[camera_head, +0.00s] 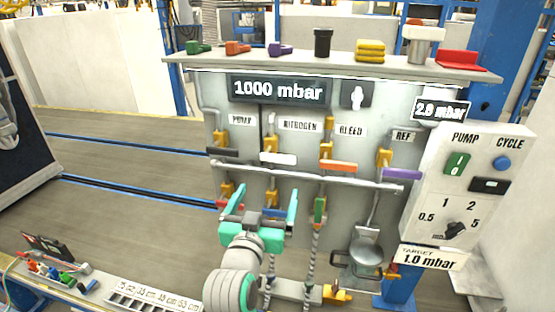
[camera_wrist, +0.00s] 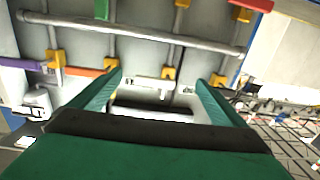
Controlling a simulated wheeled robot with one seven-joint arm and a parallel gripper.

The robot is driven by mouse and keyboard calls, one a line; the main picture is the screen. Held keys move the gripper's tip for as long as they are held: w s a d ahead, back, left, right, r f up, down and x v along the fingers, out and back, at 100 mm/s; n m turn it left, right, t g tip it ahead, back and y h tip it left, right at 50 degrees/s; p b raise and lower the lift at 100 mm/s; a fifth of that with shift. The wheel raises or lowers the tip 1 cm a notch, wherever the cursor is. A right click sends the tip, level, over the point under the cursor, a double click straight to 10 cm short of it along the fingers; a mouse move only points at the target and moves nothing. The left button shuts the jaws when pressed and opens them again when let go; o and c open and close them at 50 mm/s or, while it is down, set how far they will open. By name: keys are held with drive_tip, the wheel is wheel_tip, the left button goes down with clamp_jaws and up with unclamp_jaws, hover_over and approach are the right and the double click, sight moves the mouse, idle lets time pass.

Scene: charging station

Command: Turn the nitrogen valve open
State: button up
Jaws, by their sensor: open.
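The nitrogen valve is the second from the left in the upper row under the NITROGEN label (camera_head: 300,126). Its white handle (camera_head: 279,159) lies about level across a yellow body (camera_head: 270,145). My gripper (camera_head: 266,199) is open and empty in front of the panel, in the picture below that handle. In the wrist view the panel appears upside down, and the white handle (camera_wrist: 154,83) shows between the two spread fingers (camera_wrist: 157,78). I see no contact with it. A blue handle (camera_head: 277,212) below is partly covered by my gripper.
Neighbouring handles are black (camera_head: 222,152) at left, orange (camera_head: 338,166) and purple (camera_head: 402,174) at right. A grey pipe (camera_head: 300,178) runs across beneath them. A green handle (camera_head: 320,210) is right of my gripper. The control box (camera_head: 470,185) juts out at right.

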approach(277, 160)
drive_tip(key=shift+m, duration=0.3)
drive_tip(key=x, duration=1)
drive_tip(key=shift+w, duration=0.35)
drive_tip(key=shift+d, duration=0.1)
drive_tip(key=c, duration=1.5)
